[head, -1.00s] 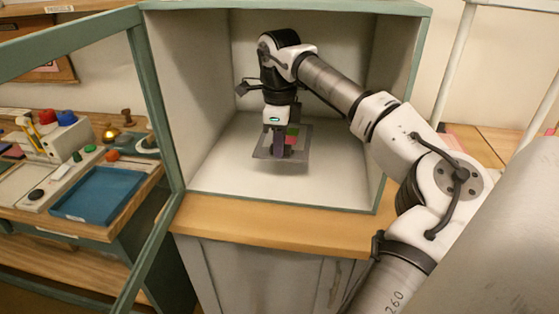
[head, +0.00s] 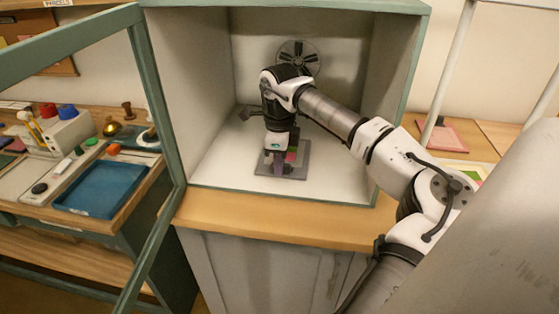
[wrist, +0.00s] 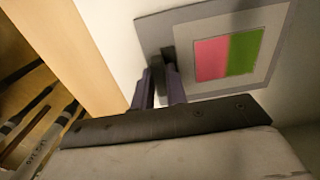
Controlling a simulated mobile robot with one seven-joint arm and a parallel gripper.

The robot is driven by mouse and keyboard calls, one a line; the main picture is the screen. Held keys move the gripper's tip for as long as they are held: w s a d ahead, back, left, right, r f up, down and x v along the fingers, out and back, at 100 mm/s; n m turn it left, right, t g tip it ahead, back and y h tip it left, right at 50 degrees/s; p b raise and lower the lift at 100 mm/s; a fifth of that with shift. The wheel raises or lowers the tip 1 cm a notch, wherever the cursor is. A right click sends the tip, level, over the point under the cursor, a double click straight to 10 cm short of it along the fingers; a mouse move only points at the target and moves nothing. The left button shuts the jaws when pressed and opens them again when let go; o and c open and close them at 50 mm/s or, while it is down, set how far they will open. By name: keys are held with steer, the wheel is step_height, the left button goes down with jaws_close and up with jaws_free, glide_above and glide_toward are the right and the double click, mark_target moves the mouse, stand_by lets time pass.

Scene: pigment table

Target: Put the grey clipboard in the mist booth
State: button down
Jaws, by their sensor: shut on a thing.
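The grey clipboard (head: 265,169) is inside the mist booth (head: 213,184), low over or on its pale floor; I cannot tell whether it touches. It carries a sheet with a pink and a green patch. My gripper (head: 279,163) reaches in through the open front and is shut on the clipboard. In the wrist view the purple-grey fingers (wrist: 160,85) close on a dark clip part at the clipboard's edge (wrist: 152,28). The fingers and wrist hide part of the clipboard in the head view.
The booth's green-framed glass door (head: 150,100) stands open at the left. A fan (head: 299,56) is on the back wall. A side table at the left holds a blue tray (head: 100,190) and several small items. A pink board (head: 445,134) lies at the right. Booth floor around the clipboard is clear.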

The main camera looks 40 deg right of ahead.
steer(key=c, duration=1.4)
jaws_free()
steer(key=shift+r+b, duration=0.45)
steer(key=shift+r, duration=3.5)
